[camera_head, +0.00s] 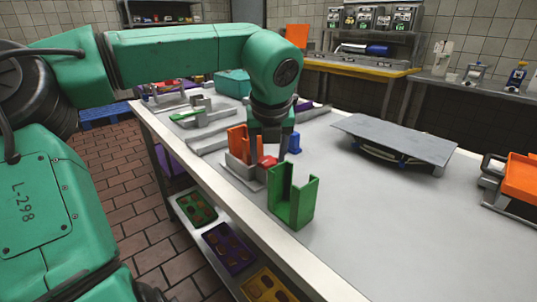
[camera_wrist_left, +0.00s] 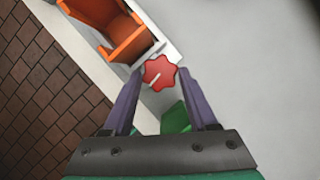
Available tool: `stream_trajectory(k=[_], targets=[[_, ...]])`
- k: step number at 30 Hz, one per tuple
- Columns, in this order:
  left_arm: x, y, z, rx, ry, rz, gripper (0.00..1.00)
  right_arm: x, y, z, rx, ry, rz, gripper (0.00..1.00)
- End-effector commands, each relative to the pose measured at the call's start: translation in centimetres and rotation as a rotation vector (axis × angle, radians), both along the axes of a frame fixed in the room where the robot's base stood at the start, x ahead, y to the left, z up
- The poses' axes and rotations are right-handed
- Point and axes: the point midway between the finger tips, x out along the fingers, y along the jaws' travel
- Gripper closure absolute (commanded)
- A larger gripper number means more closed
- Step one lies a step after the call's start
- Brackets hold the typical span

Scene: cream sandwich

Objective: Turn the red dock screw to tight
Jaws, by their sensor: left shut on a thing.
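The red dock screw (camera_wrist_left: 158,72) is a lobed red knob with a white line across its face, on a pale grey dock base. It also shows in the head view (camera_head: 269,162), small, at the front of the grey dock. My left gripper (camera_wrist_left: 160,76) reaches down over it from above. Its two purple fingers are on either side of the knob, shut on it. An orange holder (camera_head: 240,143) stands on the dock behind the screw. My right gripper is in neither view.
A green open holder (camera_head: 293,200) stands close in front of the dock. A small blue piece (camera_head: 294,143) is behind it. A grey raised plate (camera_head: 395,139) lies to the right, and an orange tray (camera_head: 521,178) at the far right. The table between is clear.

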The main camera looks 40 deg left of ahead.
Motion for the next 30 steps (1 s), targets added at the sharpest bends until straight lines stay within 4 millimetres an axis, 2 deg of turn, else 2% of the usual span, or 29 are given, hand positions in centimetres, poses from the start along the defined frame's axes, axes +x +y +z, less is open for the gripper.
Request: stream_trajectory(k=[7, 8, 9, 10, 19, 22, 26, 30], targets=[[0.0, 0.0, 0.1, 0.001, -0.002, 0.002, 0.97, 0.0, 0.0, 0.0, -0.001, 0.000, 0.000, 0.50], [0.0, 0.0, 0.1, 0.001, -0.002, 0.002, 0.34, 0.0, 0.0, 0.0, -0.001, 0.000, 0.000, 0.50], [0.0, 0.0, 0.1, 0.001, -0.002, 0.002, 0.19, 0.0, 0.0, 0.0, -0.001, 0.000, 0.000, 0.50], [0.0, 0.0, 0.1, 0.001, -0.002, 0.002, 0.11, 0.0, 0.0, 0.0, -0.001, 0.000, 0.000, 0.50], [0.0, 0.0, 0.1, 0.000, -0.001, 0.002, 0.11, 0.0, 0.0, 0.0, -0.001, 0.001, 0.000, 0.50], [-0.2, -0.2, 1.0, 0.001, -0.002, 0.003, 0.11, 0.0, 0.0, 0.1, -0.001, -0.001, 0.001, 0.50], [-0.9, -1.0, 3.7, 0.002, -0.005, 0.003, 0.11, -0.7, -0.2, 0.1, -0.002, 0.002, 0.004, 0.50], [-1.9, -2.2, 7.8, 0.003, -0.007, 0.004, 0.11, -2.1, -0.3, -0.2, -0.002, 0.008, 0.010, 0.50]])
